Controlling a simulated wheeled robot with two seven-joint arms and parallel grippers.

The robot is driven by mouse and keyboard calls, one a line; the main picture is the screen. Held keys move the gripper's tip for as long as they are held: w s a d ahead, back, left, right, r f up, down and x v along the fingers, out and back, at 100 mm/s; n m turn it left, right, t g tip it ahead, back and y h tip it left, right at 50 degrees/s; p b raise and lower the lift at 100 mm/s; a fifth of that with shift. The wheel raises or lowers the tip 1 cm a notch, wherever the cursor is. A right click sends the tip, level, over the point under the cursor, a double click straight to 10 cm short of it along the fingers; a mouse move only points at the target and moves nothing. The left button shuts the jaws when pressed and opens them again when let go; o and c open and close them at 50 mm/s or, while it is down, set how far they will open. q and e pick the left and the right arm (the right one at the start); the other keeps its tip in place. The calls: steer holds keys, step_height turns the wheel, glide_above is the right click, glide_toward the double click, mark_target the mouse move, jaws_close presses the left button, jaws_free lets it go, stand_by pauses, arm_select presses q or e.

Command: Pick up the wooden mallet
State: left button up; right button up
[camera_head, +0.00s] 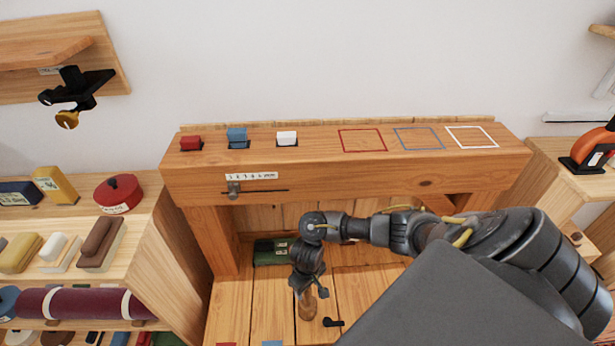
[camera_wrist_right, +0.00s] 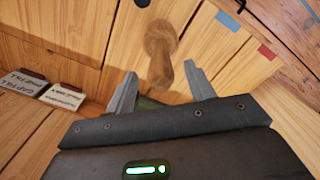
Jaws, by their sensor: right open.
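A turned wooden piece that looks like the mallet (camera_wrist_right: 161,45) stands out from the plank surface in the right wrist view, with a wide rounded end and a narrower end toward me. In the head view, part of it (camera_head: 307,307) shows just below my right gripper (camera_head: 309,289). My right gripper is open in the wrist view (camera_wrist_right: 160,88); the narrow end appears between its fingertips, with gaps on both sides. I cannot tell how deep it sits between them. My left gripper is not in view.
A timber bench beam (camera_head: 330,172) with red, blue and white blocks on top crosses above my right forearm. Its left post (camera_head: 212,240) stands beside the gripper. A green box (camera_head: 268,252) lies behind, and a small black piece (camera_head: 333,322) lies right of the mallet.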

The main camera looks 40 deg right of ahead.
mark_target(307, 300)
step_height(307, 300, down, 4)
steer(key=shift+s+f+b, duration=0.1)
steer(key=shift+b, duration=0.75)
steer(key=shift+f, duration=0.25)
steer(key=c, duration=1)
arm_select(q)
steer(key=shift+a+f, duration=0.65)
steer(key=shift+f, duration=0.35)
arm_select(e)
steer(key=shift+c, duration=0.2)
steer(key=shift+r, duration=0.1)
